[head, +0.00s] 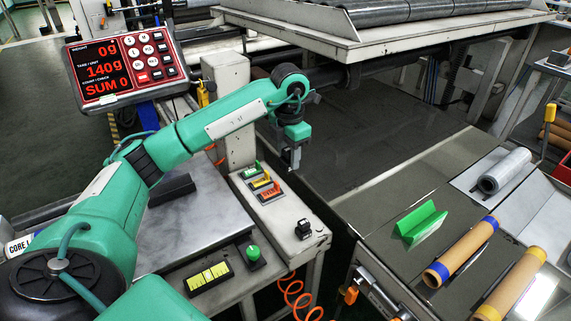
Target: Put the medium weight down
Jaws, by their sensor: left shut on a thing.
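My left gripper (291,158) hangs at the end of the green arm, pointing down, just right of the coloured blocks on the bench. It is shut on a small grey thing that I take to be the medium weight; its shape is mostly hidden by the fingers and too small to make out. It appears to be above the bench's right edge, though I cannot judge its height. Green, yellow and red labelled pieces (262,181) sit in a row on the light bench strip (288,215). My right gripper is out of view.
A display (104,72) with red digits and keys stands at the back left. A grey plate (190,229) lies left of the strip. A green V-shaped holder (421,223) and rolls (461,250) lie right.

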